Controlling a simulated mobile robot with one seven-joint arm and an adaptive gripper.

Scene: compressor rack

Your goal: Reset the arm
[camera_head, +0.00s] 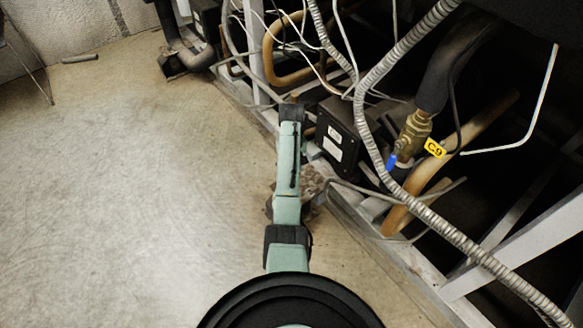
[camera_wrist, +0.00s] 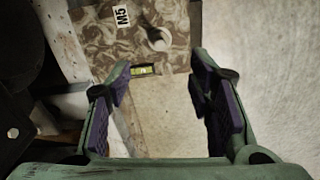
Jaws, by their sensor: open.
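My gripper (camera_wrist: 163,98) is open in the wrist view. Its two green fingers with dark purple pads stand apart with nothing between them but floor. In the head view my teal and black arm reaches up the middle from the bottom edge, and I cannot make out the gripper's fingers there. A mottled brown block (camera_wrist: 172,20) with an "M5" label lies beyond the fingertips in the wrist view. A small yellow label or level (camera_wrist: 143,71) shows at its edge, close to the left fingertip; I cannot tell whether they touch.
The compressor rack fills the right of the head view, with a ribbed conduit (camera_head: 373,140), a brass valve (camera_head: 411,136) with a blue handle, a yellow "C9" tag (camera_head: 435,149), a black box (camera_head: 338,139) and loose wires. The concrete floor (camera_head: 130,190) to the left is mostly clear.

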